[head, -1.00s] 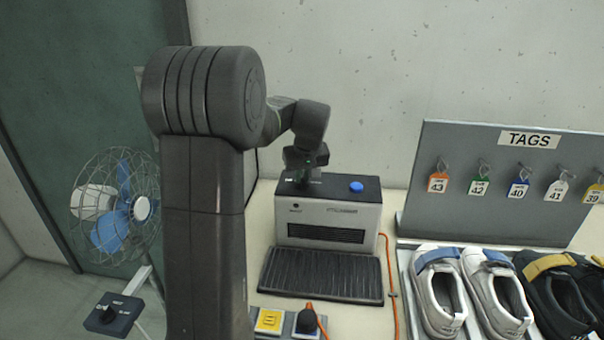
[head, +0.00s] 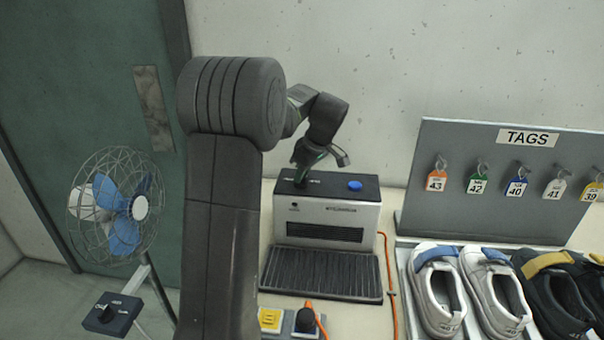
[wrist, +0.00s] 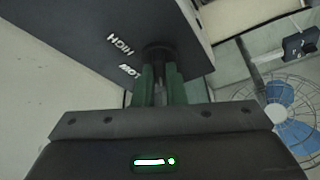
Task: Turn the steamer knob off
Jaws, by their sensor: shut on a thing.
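The steamer (head: 328,216) is a light grey box with a dark top on the bench, with a blue button (head: 355,185) on top. My gripper (head: 303,181) is tilted over the left part of its top. In the wrist view, the green fingers of my gripper (wrist: 158,78) are shut on the black steamer knob (wrist: 158,52). The labels HIGH and LOW show on the dark panel to the left of the knob in that view. The fingers hide part of the knob, and I cannot see its pointer. In the head view the knob is mostly hidden.
A ridged black pad (head: 320,272) lies before the steamer. An orange cable (head: 390,270) runs to its right. A tag board (head: 440,215) and several shoes (head: 437,290) stand at right. A caged fan (head: 115,205) and its control box (head: 112,313) are at left.

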